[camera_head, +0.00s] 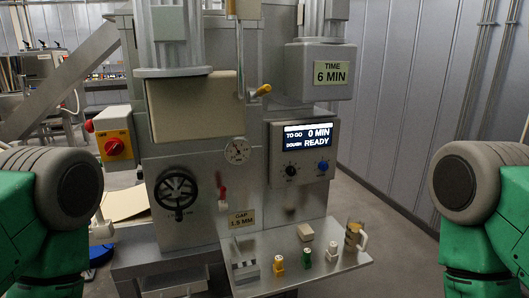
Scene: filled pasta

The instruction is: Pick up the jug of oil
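A small jug (353,237) with amber-brown contents and a handle on its right side stands upright at the right end of the metal shelf on the front of the machine. It looks like the jug of oil. Nothing is touching it. Only green and grey upper parts of my two arms show, at the left and right edges of the view. Neither gripper is in view.
The shelf (318,272) also holds a beige block (305,232), several small coloured items, and a grey bracket-like piece (245,272) at left. The machine rises behind, with a handwheel (176,193), red lever (222,192) and display (307,136). Open floor lies right.

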